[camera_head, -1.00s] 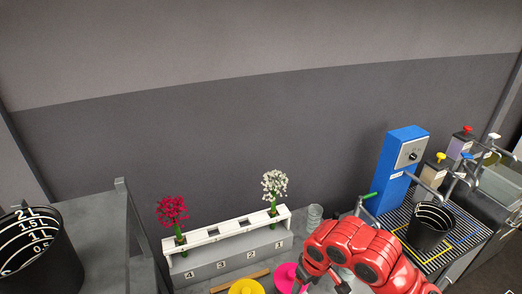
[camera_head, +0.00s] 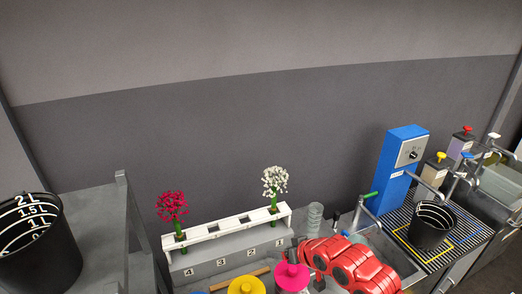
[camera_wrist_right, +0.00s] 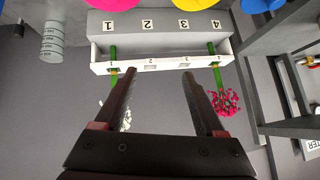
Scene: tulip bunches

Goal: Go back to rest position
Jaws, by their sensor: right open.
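My right arm (camera_head: 345,265) is red and low at the bottom of the head view, in front of the sink area. In the right wrist view my right gripper (camera_wrist_right: 158,82) has its two fingers apart with nothing between them. Beyond it is a white rack (camera_wrist_right: 160,64) with numbered slots. A red flower bunch (camera_head: 172,207) stands in the slot marked 4 and a white flower bunch (camera_head: 275,181) in the slot marked 1. The red bunch (camera_wrist_right: 226,102) and the white bunch (camera_wrist_right: 126,122) flank the fingers in that view, the white one partly hidden. My left gripper is out of view.
Yellow (camera_head: 247,286) and pink (camera_head: 292,276) round items lie before the rack. A clear ribbed cup (camera_head: 315,214) stands right of it. A black bucket (camera_head: 432,226) sits on the sink grate beside a blue dispenser (camera_head: 402,160). Another black bucket (camera_head: 40,255) is at left.

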